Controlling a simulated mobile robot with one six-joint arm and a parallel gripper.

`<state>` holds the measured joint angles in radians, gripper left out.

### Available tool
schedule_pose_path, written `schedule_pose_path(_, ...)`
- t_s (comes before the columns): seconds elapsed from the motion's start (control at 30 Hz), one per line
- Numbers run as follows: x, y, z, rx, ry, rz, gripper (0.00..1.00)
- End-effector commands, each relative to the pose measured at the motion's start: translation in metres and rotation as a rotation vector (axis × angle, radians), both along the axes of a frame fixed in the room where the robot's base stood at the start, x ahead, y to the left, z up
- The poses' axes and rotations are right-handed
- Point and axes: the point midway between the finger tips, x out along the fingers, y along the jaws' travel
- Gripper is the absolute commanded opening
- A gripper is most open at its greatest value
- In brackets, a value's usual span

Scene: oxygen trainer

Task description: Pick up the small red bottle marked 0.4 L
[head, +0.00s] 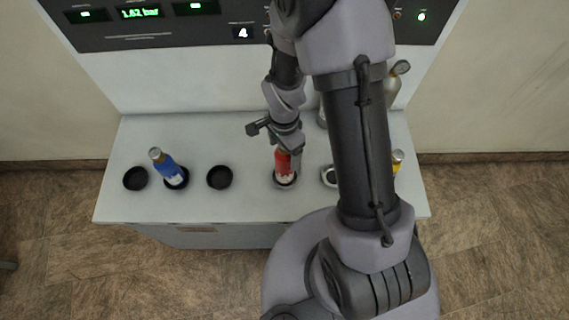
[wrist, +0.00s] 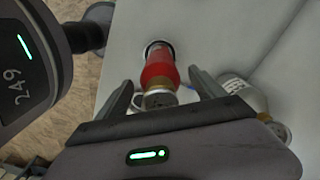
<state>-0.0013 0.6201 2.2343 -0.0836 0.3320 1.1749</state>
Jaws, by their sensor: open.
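The small red bottle (head: 284,165) stands upright in a round holder in the middle of the white bench, its top partly hidden by my gripper in the head view. In the wrist view the red bottle (wrist: 159,70) shows with its cap end toward me, between the two fingers. My gripper (wrist: 165,88) is open, one finger on each side of the bottle, with gaps visible. I cannot tell whether either finger touches it. The 0.4 L marking is not readable. In the head view my gripper (head: 286,148) is at the bottle's top.
A blue bottle (head: 168,169) stands at the left between two empty black holders (head: 135,178), (head: 219,177). A white-rimmed holder (head: 329,176) is right of the red bottle. A yellow bottle (head: 398,161) and a grey bottle (head: 392,86) are partly behind my arm. A panel (head: 140,25) reads 1.62 bar.

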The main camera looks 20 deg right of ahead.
Motion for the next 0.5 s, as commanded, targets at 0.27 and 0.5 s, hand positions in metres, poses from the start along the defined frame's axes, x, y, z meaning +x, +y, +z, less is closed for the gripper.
schedule_pose_path(0.27,0.0001,0.0001,-0.0051,0.000,0.000,0.000,0.75)
schedule_pose_path(0.5,0.0000,0.0001,-0.0050,0.000,0.000,0.000,0.28)
